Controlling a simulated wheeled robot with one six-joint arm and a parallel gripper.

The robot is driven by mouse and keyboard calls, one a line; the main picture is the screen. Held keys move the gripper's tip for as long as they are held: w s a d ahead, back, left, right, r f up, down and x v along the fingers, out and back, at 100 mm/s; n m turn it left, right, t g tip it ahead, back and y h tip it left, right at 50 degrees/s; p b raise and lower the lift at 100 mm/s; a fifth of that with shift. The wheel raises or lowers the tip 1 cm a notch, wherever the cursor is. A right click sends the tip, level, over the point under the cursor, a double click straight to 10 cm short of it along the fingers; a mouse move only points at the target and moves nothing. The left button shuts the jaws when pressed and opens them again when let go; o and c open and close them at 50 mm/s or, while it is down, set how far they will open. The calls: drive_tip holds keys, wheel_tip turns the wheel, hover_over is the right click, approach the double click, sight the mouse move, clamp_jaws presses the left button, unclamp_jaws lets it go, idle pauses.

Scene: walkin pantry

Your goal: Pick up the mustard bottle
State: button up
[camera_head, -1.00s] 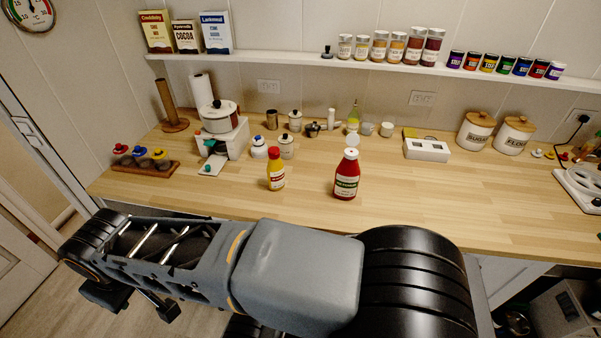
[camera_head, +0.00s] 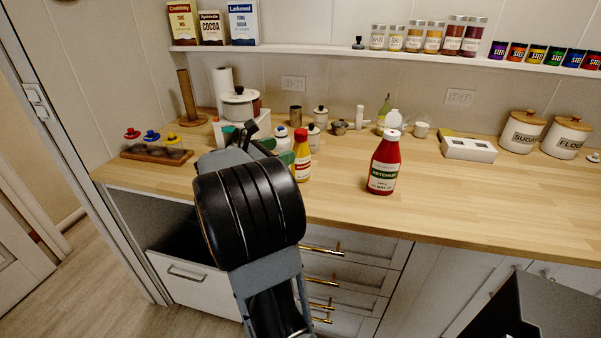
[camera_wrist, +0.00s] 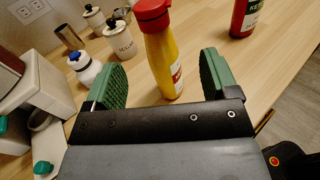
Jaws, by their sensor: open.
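The mustard bottle (camera_head: 302,158) is yellow with a red cap and stands upright on the wooden counter. In the wrist view the mustard bottle (camera_wrist: 163,58) rises just beyond and between my gripper's two green finger pads. My gripper (camera_wrist: 163,84) is open, with one pad on each side of the bottle and visible gaps to both. In the head view my gripper (camera_head: 277,153) is at the bottle's left, partly hidden behind my own arm. I cannot tell how deep the bottle sits between the fingers.
A red ketchup bottle (camera_head: 385,163) stands to the right of the mustard. A white bottle with a blue cap (camera_wrist: 85,68) and a sugar canister (camera_wrist: 119,40) stand close to the left finger.

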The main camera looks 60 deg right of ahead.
drive_tip(key=b, duration=0.2)
approach(301, 164)
drive_tip(key=d, duration=0.1)
drive_tip(key=d+f, duration=0.1)
drive_tip(key=d, duration=0.1)
drive_tip(key=d+f, duration=0.1)
drive_tip(key=shift+w+d+f, duration=0.2)
drive_tip(key=shift+w+d, duration=0.05)
drive_tip(key=shift+r+x, duration=0.2)
drive_tip(key=shift+x, duration=3.55)
drive_tip(key=shift+c, duration=0.4)
drive_tip(key=c, duration=1.2)
drive_tip(key=shift+r, duration=0.2)
